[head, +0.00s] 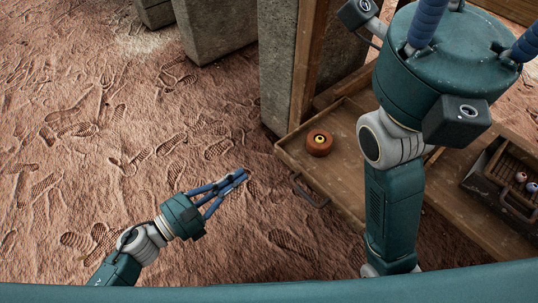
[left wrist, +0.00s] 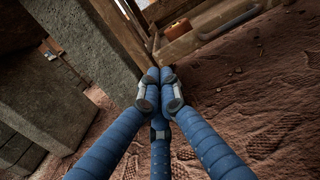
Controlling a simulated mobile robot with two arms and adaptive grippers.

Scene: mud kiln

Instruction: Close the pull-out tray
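The pull-out tray (head: 343,178) is a shallow wooden tray, standing out from a wooden frame at the right of the head view. A dark bar handle (head: 311,192) is on its front. In the left wrist view the tray (left wrist: 196,38) and handle (left wrist: 228,22) show at the top. My left gripper (head: 241,176) is left of the handle, apart from it. Its blue fingers are together and hold nothing. My right gripper (head: 425,24) is large and close to the head camera; its fingertips are outside the picture, and its arm hides part of the tray.
A round orange-brown object (head: 319,142) lies in the tray. A dark crate (head: 487,173) with small round items is at the right. A stone pillar (head: 277,65) stands beside the tray's back left. Footprinted ground left of the tray is open.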

